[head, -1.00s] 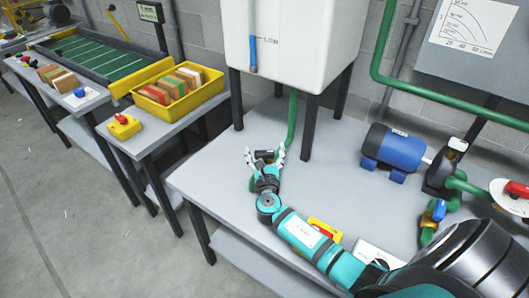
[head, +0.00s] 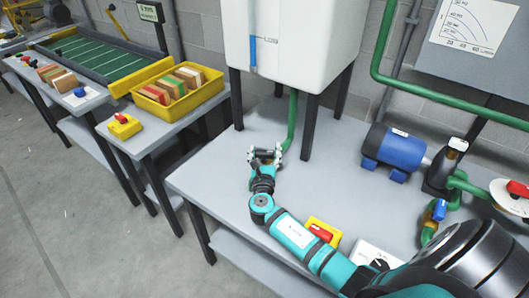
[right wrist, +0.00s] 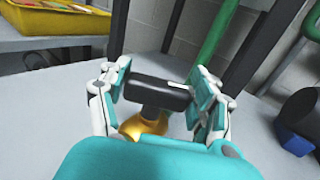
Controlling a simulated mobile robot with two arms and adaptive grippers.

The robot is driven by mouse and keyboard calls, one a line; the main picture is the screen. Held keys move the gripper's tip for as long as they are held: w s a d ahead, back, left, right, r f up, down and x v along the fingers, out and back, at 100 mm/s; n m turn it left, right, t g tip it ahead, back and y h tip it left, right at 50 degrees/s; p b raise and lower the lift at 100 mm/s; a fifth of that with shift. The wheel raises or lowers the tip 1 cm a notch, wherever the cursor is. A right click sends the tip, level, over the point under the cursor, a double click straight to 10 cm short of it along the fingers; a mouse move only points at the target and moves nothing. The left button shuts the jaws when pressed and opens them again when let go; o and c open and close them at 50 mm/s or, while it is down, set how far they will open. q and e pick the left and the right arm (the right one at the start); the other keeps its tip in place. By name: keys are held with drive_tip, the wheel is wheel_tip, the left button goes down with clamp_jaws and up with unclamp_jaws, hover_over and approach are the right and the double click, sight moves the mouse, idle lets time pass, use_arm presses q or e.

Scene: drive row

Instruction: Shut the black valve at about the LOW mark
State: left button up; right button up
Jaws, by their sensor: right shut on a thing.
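The black valve handle (right wrist: 158,93) sits on a brass body (right wrist: 145,126) in the right wrist view, crosswise between my right fingers. My right gripper (right wrist: 160,98) is shut on the handle, with a finger at each end. In the head view my right gripper (head: 265,155) is at the foot of the green pipe (head: 291,125) under the white tank (head: 310,50), and its fingers mostly hide the valve. The tank's sight tube (head: 252,58) shows blue liquid with its top about level with the marked line (head: 269,40); the small lettering is hard to read. My left gripper is out of view.
A blue pump motor (head: 394,151) stands on the grey bench (head: 225,165) to the right. A yellow box with a red switch (head: 322,233) is beside my right forearm. Dark tank legs (head: 310,127) stand close to the gripper. A yellow crate (head: 179,92) is on the left table.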

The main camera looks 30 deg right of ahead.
drive_tip(key=m+g+h+b, duration=0.1)
drive_tip(key=m+g+h, duration=0.2)
drive_tip(key=shift+a+f, duration=0.1)
drive_tip(key=shift+f, duration=0.05)
drive_tip(key=shift+m+g+h+b, duration=1.3)
drive_tip(key=shift+m+g+h, duration=0.35)
drive_tip(key=shift+g, duration=0.75)
drive_tip(key=o, duration=1.2)
drive_tip(key=shift+c, duration=0.2)
drive_tip(key=v, duration=1.2)
